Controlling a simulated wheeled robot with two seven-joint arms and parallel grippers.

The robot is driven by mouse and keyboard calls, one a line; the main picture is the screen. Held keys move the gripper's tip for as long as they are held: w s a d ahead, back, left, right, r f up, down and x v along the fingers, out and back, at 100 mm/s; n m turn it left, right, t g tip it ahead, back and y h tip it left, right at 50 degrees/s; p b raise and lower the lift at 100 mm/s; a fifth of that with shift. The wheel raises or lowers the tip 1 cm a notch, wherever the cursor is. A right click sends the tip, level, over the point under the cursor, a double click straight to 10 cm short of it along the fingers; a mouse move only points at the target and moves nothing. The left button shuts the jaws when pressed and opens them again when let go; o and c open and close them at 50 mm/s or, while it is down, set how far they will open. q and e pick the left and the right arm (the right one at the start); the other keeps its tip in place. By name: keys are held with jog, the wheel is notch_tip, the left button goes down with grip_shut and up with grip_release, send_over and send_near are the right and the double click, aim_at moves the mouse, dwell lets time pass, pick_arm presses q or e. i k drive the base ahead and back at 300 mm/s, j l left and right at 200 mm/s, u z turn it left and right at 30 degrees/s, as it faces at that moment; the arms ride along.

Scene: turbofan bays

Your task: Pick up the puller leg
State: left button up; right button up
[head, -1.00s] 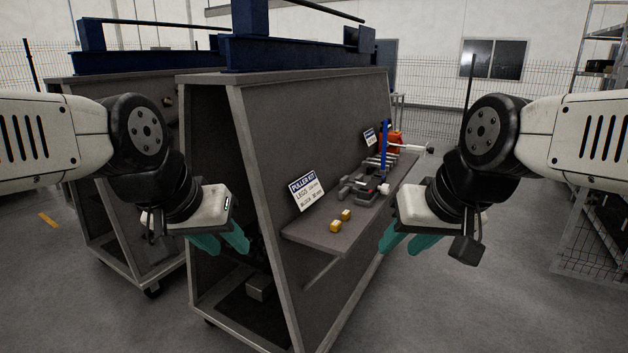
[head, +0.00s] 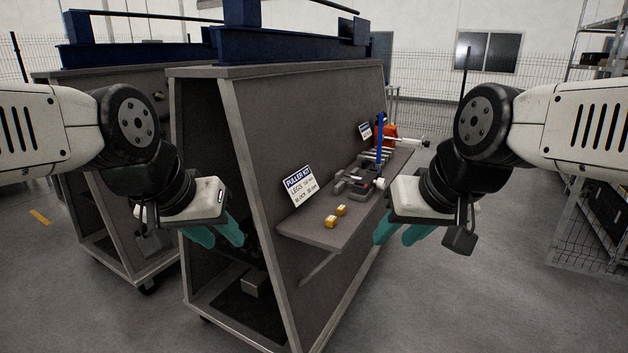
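Grey metal puller parts (head: 358,182) lie on the shelf (head: 318,236) of the grey cart, just behind two small brass-coloured blocks (head: 336,216). I cannot tell which of the grey pieces is the puller leg. A "PULLER KIT" sign (head: 301,186) that mentions legs stands at the shelf's left. My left gripper (head: 222,236) has teal fingers spread apart, empty, left of the shelf and in front of the cart's open end. My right gripper (head: 401,236) has teal fingers apart and empty, right of the shelf's front edge. Neither touches anything.
Further along the shelf are an upright blue piece (head: 380,136), a red item (head: 388,132) and a second sign (head: 365,131). The cart's slanted panel (head: 275,130) rises behind the shelf. Another cart (head: 112,215) stands at left. A rack stands at far right; the floor before it is clear.

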aim_at(359, 157)
jog(key=i+l, duration=0.35)
jog(key=i+l+u, duration=0.15)
jog(key=i+l, duration=0.6)
jog(key=i+l+u, duration=0.15)
jog(key=i+l, duration=0.5)
jog(key=l, duration=0.25)
jog(key=i+l+u, duration=0.15)
jog(key=i+l, duration=0.5)
jog(key=l, duration=0.3)
jog(key=i+l+u, duration=0.2)
jog(key=l, duration=0.35)
jog(key=i+l+u, duration=0.15)
jog(key=l, duration=0.4)
jog(key=l+u, duration=0.2)
jog(key=l, duration=0.35)
